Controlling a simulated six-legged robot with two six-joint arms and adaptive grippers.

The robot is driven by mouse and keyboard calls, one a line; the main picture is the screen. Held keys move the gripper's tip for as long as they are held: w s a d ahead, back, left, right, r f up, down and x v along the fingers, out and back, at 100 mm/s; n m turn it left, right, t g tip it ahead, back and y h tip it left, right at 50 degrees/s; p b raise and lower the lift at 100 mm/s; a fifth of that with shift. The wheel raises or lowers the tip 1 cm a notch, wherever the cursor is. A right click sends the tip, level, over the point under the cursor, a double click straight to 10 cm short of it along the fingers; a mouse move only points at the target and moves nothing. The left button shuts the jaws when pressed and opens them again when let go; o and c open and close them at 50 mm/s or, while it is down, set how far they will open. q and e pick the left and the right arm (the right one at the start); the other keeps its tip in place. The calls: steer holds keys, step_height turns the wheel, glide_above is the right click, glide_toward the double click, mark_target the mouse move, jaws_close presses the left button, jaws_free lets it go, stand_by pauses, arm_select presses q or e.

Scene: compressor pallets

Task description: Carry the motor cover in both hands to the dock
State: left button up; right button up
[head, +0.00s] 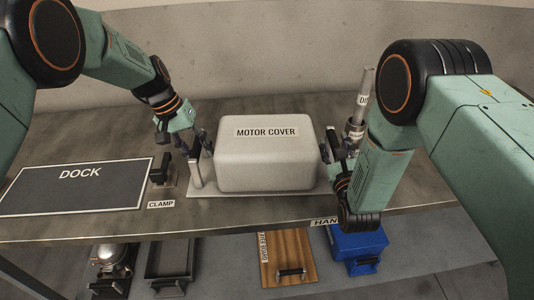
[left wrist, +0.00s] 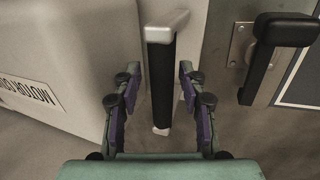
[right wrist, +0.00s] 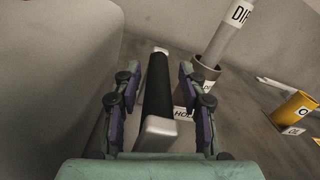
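The motor cover (head: 265,155) is a pale, rounded box with a name label, sitting on a light base plate on the bench. Its left handle (left wrist: 160,75) is a dark bar with pale ends. My left gripper (left wrist: 158,95) is open, with one finger on each side of that handle. My right gripper (right wrist: 158,95) is open, with its fingers either side of the right handle (right wrist: 157,95). Neither gripper visibly closes on its bar. The dock (head: 75,187) is a dark, white-edged panel at the left of the bench, and nothing stands on it.
A black-handled clamp (head: 163,174) stands between the dock and the cover. A grey holder (right wrist: 204,72) with a labelled rod stands right of the cover, with a yellow cup (right wrist: 294,110) beyond. A lower shelf holds a blue box (head: 357,245) and a wooden board (head: 288,258).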

arm_select(q)
steer(key=shift+s+a, duration=0.1)
steer(key=c, duration=0.3)
arm_select(e)
steer(key=shift+s+a+r, duration=0.1)
steer(key=c, duration=0.3)
arm_select(q)
steer(key=shift+a, duration=0.1)
steer(key=shift+c, duration=1.4)
arm_select(e)
steer(key=shift+a, duration=0.1)
steer(key=shift+c, duration=1.4)
arm_select(q)
jaws_close()
arm_select(e)
jaws_close()
arm_select(q)
steer(key=shift+w+r, duration=0.15)
steer(key=shift+w, duration=0.05)
arm_select(e)
steer(key=shift+w+r, duration=0.15)
steer(key=shift+w, duration=0.05)
